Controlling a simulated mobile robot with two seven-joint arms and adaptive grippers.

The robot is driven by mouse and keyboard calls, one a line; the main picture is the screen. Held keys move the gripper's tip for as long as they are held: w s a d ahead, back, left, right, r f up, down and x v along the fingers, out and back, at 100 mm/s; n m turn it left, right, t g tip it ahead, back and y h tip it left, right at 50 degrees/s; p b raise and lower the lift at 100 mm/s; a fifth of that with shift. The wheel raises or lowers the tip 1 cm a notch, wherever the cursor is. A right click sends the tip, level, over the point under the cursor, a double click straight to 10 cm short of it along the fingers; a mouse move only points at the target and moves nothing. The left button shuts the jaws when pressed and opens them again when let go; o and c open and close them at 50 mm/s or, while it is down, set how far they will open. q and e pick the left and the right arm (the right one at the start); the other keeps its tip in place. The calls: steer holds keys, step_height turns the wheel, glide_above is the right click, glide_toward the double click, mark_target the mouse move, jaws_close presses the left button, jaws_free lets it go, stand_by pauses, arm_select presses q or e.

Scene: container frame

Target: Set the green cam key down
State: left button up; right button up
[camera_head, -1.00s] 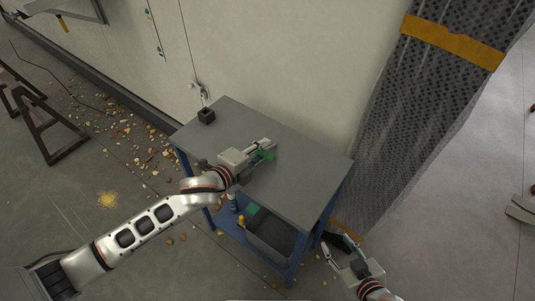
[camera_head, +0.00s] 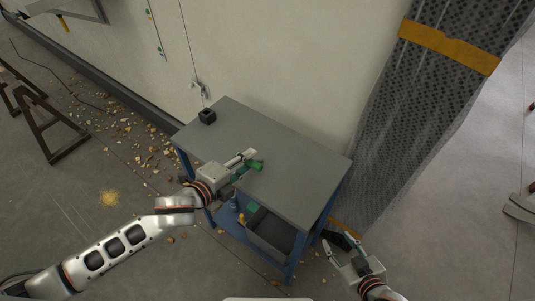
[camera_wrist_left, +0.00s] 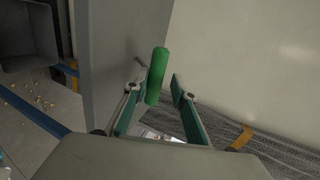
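The green cam key (camera_head: 255,165) is by the fingertips of my left gripper (camera_head: 247,161), over the grey tabletop near its middle. In the left wrist view the key's green bar (camera_wrist_left: 157,75) shows between and just beyond the spread fingers of that gripper (camera_wrist_left: 160,84). It is close to the left finger, with a gap to the right finger. A short grey stub shows left of the bar. I cannot tell whether the key touches the table. My right gripper (camera_head: 346,248) is open and empty, off the table's right front corner.
The grey table (camera_head: 300,185) has blue legs and a lower shelf with a grey bin (camera_head: 268,235). A small black square block (camera_head: 207,117) stands at its far left. The right half of the top is clear. A wall and a wrapped column (camera_head: 420,110) stand behind.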

arm_select(q)
steer(key=shift+s+a+r, duration=0.15)
steer(key=shift+s, duration=0.05)
step_height(320, 180, up, 7)
steer(key=s+a, duration=0.1)
steer(key=s, duration=0.1)
steer(key=shift+s+a, duration=0.15)
steer(key=shift+a, duration=0.15)
